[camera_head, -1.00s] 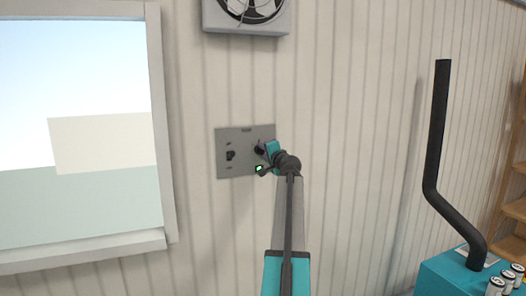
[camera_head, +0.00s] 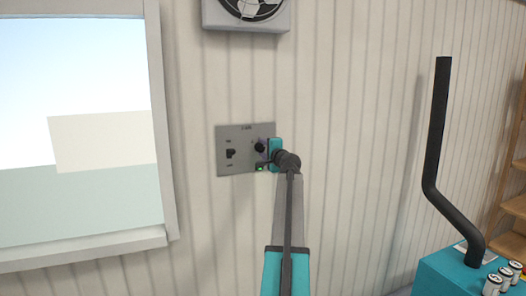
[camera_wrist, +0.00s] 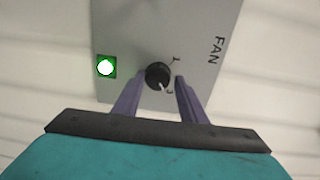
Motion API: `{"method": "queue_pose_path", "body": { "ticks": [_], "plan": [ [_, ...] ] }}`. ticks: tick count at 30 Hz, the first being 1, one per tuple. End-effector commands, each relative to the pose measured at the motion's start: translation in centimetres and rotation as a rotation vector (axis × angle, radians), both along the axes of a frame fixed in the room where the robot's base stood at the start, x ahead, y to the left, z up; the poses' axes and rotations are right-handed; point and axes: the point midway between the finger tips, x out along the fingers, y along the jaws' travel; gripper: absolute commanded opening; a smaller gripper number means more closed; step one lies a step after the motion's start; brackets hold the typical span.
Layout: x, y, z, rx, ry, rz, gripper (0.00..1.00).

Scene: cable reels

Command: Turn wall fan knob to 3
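The black fan knob (camera_head: 260,147) sits on the right part of a grey wall panel (camera_head: 222,165). In the wrist view the knob (camera_wrist: 156,73) carries a white pointer mark aimed down and slightly right, towards a partly hidden small digit. A "1" shows to its upper right, and "FAN" is printed on the plate (camera_wrist: 208,75). My gripper (camera_wrist: 161,77) is open, with its purple fingers on either side of the knob's lower part. I cannot tell if they touch it. In the head view my gripper (camera_head: 273,152) is just right of the knob.
A lit green lamp (camera_wrist: 106,66) is beside the knob on the panel. A black toggle switch (camera_head: 231,153) is on the panel's left. The wall fan (camera_head: 248,8) is above, a window (camera_head: 160,120) left, and a teal machine with a black pipe (camera_head: 437,130) right.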

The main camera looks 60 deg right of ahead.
Motion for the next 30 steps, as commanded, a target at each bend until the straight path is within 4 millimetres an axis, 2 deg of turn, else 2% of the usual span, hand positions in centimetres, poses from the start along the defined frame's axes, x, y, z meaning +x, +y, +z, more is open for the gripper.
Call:
{"method": "queue_pose_path", "body": {
  "ticks": [2, 17, 30],
  "plan": [
    [0.1, 0.0, 0.0, 0.0, 0.001, 0.001, 0.5],
    [-0.7, 0.3, -0.3, 0.0, 0.006, -0.001, 0.5],
    [-4.3, 3.0, -0.3, -0.001, 0.007, -0.001, 0.5]
  ]
}}
